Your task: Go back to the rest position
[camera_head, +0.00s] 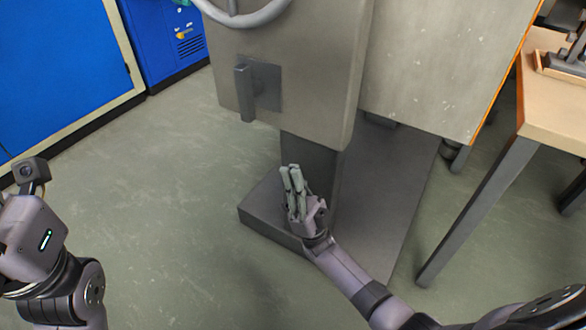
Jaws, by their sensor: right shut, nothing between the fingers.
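My right gripper (291,178) is in the middle of the head view, at the end of the arm that comes in from the lower right. Its fingers are together, with nothing between them, and point up in the picture. It shows in front of the machine's dark base (268,207), apparently clear of it. My left arm stands at the lower left edge. Its gripper fingers are not in view.
A large grey machine (310,55) with a handle (244,92) and a wheel rim (243,17) fills the top middle. A wooden table (550,105) with metal legs stands at the right. Blue cabinets (60,70) stand at the upper left. The floor (165,190) at the left is clear.

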